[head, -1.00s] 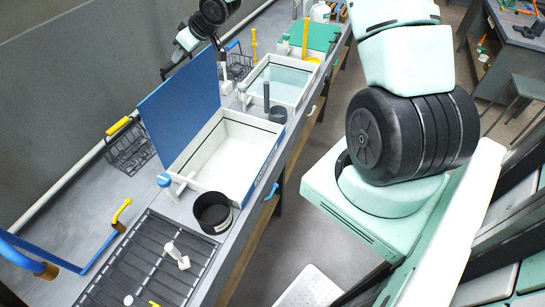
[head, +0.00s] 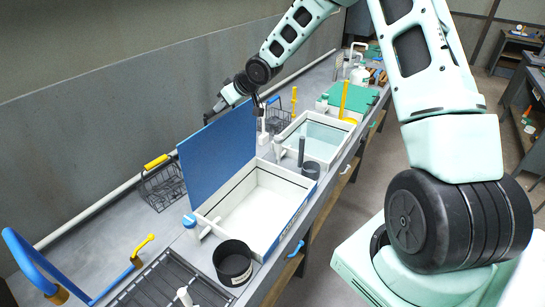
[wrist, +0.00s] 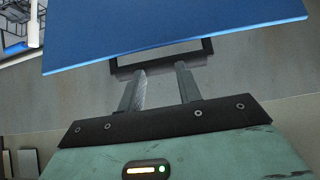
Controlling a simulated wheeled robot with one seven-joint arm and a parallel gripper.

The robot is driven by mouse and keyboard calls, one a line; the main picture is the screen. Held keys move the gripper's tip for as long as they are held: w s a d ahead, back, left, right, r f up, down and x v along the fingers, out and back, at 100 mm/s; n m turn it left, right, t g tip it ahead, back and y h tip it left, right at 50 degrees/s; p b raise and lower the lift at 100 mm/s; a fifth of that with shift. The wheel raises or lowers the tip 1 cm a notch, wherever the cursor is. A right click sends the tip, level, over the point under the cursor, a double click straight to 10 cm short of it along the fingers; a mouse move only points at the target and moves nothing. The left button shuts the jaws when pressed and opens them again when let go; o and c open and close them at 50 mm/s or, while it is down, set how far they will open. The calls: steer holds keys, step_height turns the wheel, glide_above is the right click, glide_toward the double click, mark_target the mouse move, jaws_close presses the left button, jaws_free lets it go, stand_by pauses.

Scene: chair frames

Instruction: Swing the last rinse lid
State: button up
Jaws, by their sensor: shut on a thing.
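The blue lid (head: 217,142) stands raised, close to upright, along the back edge of a white rinse basin (head: 262,203). My gripper (head: 209,115) is at the lid's upper edge in the head view, on its wall side. In the wrist view the lid (wrist: 180,27) spans the top of the picture. A dark bar handle (wrist: 204,50) sits by its edge, and my two fingers (wrist: 160,82) reach it and are shut on it. The exact contact at the fingertips is hard to see.
A second basin (head: 318,137) with pale liquid and a green board (head: 352,97) stand farther along the bench. A black round pot (head: 233,262) sits before the near basin. A wire basket (head: 163,187) is by the wall. A blue tube (head: 32,262) rises at left.

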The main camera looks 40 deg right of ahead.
steer(key=shift+s+f, duration=0.25)
steer(key=shift+f, duration=0.25)
steer(key=shift+s+f, duration=0.25)
steer(key=shift+f, duration=0.25)
steer(key=shift+c, duration=0.3)
steer(key=shift+s+d+f, duration=0.1)
steer(key=shift+s+f, duration=0.35)
steer(key=shift+s, duration=0.1)
jaws_close()
steer(key=shift+d+f, duration=0.2)
steer(key=shift+d, duration=0.1)
glide_toward(224, 122)
steer(key=shift+s+d+f, duration=0.25)
steer(key=shift+s+f, duration=0.4)
steer(key=shift+f, duration=0.05)
steer(key=shift+s+d+f, duration=0.25)
steer(key=shift+s+f, duration=0.35)
steer(key=shift+f, duration=0.1)
steer(key=shift+c, duration=1.8)
jaws_free()
steer(key=o, duration=0.5)
steer(key=shift+r, duration=0.1)
